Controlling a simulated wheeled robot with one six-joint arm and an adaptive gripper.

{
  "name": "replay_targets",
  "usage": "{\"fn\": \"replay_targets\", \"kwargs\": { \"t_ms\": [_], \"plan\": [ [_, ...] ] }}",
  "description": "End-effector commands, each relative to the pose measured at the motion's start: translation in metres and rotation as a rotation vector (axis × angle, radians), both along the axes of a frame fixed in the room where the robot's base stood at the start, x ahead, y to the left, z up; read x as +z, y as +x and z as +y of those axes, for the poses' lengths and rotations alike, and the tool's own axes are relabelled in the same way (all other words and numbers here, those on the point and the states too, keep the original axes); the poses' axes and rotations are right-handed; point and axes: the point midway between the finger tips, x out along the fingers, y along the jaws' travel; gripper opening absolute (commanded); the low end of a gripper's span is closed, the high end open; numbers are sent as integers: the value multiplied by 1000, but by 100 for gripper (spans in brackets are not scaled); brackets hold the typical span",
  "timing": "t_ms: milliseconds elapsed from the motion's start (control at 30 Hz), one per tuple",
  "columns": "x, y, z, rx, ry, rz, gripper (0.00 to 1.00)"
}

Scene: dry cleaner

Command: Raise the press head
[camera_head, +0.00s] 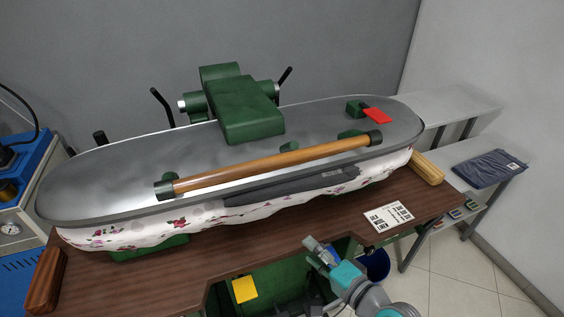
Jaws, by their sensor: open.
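The press head (110,178) is a long grey metal shell with rounded ends. It sits down on the padded floral buck (180,222), with no clear gap between them. A wooden handle bar (270,164) runs along the front of the head between dark end brackets. A green hinge housing (250,108) stands at the back of the head. My gripper (312,248) is open and empty, below and in front of the bar, near the table's front edge. It is apart from the head and the bar. Its fingertips are small in this view.
The brown table (130,280) has a front cut-out with a yellow pad (244,289). A printed card (388,216) lies at its right. A blue machine (25,190) stands left. A shelf with folded dark cloth (488,168) stands right. A blue bin (376,265) is near my arm.

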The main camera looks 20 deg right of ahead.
Motion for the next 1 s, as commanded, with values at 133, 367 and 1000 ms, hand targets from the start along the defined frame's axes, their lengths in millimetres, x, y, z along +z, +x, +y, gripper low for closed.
{"fn": "replay_targets", "kwargs": {
  "t_ms": [133,367,1000],
  "plan": [
    [39,26,-8,68,97,-20,55],
    [99,49,-17,200,209,-19,55],
    [215,41,-41,487,246,77,55]
  ]
}}
